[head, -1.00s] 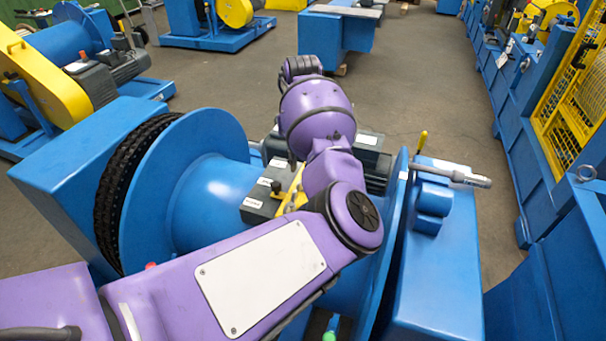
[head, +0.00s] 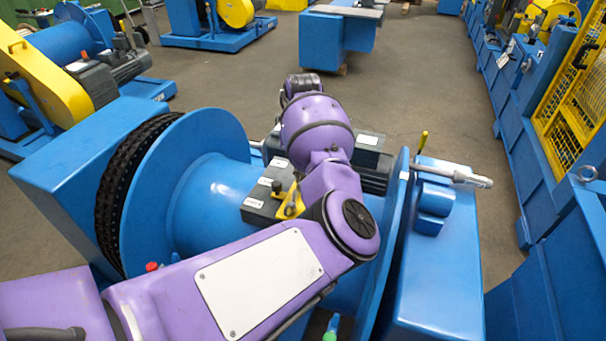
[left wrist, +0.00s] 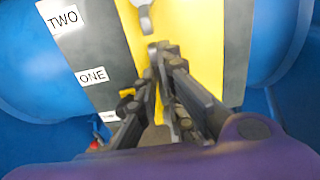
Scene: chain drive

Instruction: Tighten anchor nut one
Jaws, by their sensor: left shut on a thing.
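Labels reading ONE (left wrist: 93,76) and TWO (left wrist: 64,19) sit on a dark panel beside a yellow plate (left wrist: 205,30) in the left wrist view. A small grey metal piece with a rounded, notched end (left wrist: 146,18) shows at the top, just beyond my fingertips. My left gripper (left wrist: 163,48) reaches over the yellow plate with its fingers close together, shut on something. What it holds is mostly hidden between the fingers, and I cannot tell its shape. In the head view my purple left arm hides the gripper. I cannot make out anchor nut one. My right gripper is not in view.
A blue drum (head: 215,195) with a black chain (head: 130,190) at its left flange lies under my arm. A blue housing (head: 435,265) with a metal shaft (head: 462,176) stands on the right. A yellow bracket (head: 291,200) is beside my arm. Open floor (head: 430,85) lies behind.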

